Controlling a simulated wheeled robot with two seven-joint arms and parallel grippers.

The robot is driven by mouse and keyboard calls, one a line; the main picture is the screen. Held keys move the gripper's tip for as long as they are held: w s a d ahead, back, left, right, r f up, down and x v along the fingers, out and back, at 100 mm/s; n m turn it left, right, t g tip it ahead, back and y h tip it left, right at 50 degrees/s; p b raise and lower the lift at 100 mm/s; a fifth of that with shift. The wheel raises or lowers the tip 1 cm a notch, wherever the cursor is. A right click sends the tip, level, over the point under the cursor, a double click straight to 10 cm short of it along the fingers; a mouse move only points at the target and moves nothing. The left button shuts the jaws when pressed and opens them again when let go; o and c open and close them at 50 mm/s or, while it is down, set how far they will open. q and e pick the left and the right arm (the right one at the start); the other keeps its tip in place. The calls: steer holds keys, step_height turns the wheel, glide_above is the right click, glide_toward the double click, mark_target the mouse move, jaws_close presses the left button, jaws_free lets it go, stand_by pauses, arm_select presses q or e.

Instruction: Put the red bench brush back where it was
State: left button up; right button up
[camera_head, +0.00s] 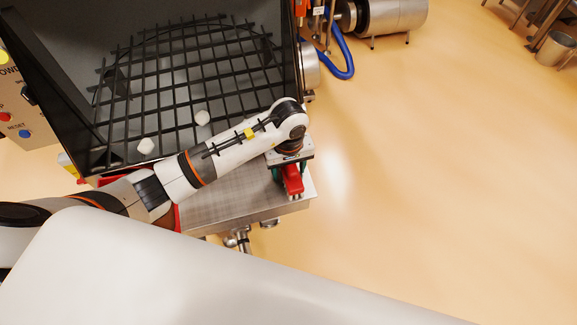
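The red bench brush (293,180) is at the right end of the steel shelf (235,203) in front of the hopper. My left arm comes in from the left across the shelf. My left gripper (290,172) points down over the brush, with dark green fingers on either side of its red part. The gripper body hides the rest of the brush. I cannot tell whether the fingers press on it, or whether it rests on the shelf. My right gripper is not in view.
A red-edged item (177,218) is mostly hidden under my arm. A control panel (22,118) is at left.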

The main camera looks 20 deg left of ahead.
arm_select(q)
steer(key=shift+r, duration=0.1)
steer(key=shift+r, duration=0.25)
step_height(320, 180, up, 10)
steer(key=shift+r+b, duration=0.25)
steer(key=shift+b, duration=0.3)
steer(key=shift+r, duration=0.6)
